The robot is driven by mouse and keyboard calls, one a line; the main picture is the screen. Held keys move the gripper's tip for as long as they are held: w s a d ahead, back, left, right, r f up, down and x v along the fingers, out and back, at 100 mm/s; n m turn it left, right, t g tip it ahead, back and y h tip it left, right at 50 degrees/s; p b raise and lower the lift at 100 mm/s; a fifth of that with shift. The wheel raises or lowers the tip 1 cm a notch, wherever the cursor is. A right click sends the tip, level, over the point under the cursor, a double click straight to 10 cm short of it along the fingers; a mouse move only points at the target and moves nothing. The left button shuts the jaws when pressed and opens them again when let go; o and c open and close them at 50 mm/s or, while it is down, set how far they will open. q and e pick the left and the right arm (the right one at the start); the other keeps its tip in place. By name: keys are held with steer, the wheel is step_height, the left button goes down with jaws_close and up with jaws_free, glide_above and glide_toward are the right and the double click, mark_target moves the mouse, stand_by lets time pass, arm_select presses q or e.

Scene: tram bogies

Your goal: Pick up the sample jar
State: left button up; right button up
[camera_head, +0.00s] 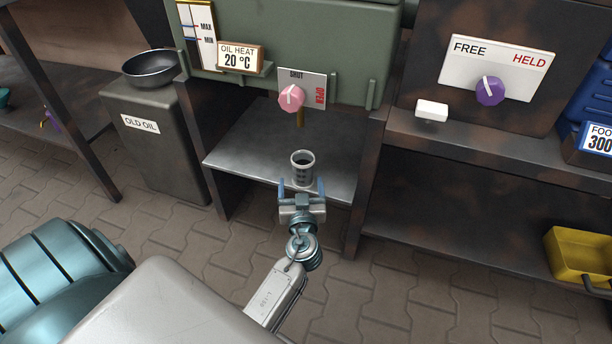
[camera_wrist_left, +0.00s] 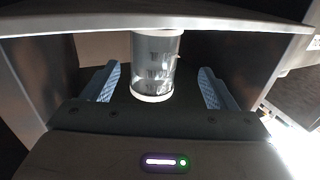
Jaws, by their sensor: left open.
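The sample jar (camera_head: 302,168) is a small clear jar with a pale rim and dark markings on its side. It stands upright on the grey metal shelf below the green tank. My left gripper (camera_head: 301,184) is at the shelf's front, open, with a blue finger to either side of the jar's near end. In the left wrist view the jar (camera_wrist_left: 156,66) shows between the two blue ridged fingers (camera_wrist_left: 158,84), a little ahead of them, with visible gaps on both sides. My right gripper is not in view.
A pink knob (camera_head: 291,96) on a SHUT/OPEN plate and a brass spout (camera_head: 299,118) sit above the jar. The shelf (camera_head: 245,150) is otherwise clear. Side panels bound the bay. A black pan (camera_head: 150,66) rests on the OLD OIL bin (camera_head: 160,150) at left.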

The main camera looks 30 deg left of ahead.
mark_target(303, 164)
arm_select(q)
steer(key=x, duration=0.7)
steer(key=shift+w+d+f+b, duration=0.1)
steer(key=shift+w+f+b, duration=0.05)
steer(key=shift+w+b, duration=0.3)
steer(key=shift+c, duration=0.2)
steer(key=c, duration=1.1)
